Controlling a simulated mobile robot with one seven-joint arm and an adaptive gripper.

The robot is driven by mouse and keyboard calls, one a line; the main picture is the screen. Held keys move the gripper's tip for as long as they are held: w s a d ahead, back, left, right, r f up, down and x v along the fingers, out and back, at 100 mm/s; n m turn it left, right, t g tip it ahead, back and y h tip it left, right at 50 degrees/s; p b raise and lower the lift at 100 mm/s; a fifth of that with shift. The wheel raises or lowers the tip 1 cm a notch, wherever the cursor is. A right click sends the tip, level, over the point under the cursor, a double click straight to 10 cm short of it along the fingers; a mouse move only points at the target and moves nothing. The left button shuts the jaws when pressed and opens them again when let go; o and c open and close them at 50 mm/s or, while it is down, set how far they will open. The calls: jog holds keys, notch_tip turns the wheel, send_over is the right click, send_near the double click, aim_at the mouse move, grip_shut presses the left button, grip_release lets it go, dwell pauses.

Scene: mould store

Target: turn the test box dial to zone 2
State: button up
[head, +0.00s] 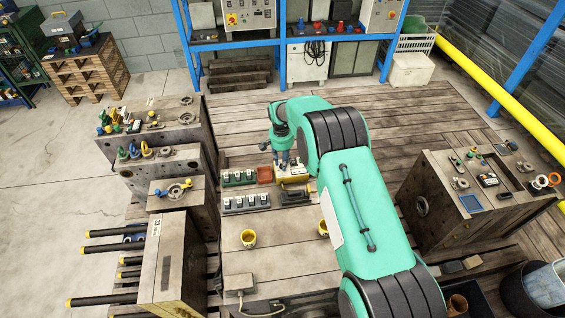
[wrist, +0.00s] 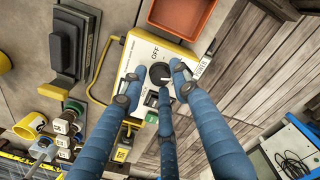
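The test box (head: 291,178) is a small yellow box on the central wooden-topped bench in the head view. In the wrist view the test box (wrist: 148,50) has a white top face with a round black dial (wrist: 160,73). I cannot tell the dial's setting. My gripper (wrist: 156,79) has three blue fingers spread around the dial, with gaps between tips and knob. In the head view my gripper (head: 284,158) is over the box and hides the dial.
An orange-red tray (wrist: 184,14) lies beside the box, also in the head view (head: 265,175). A yellow tube handle (wrist: 99,72) rises at the box's side. Rows of small blocks (head: 246,203) and a yellow cup (head: 248,238) stand nearby.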

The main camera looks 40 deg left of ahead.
notch_tip(320, 180, up, 12)
jog(key=shift+a, duration=0.15)
dwell(0.5)
dwell(0.5)
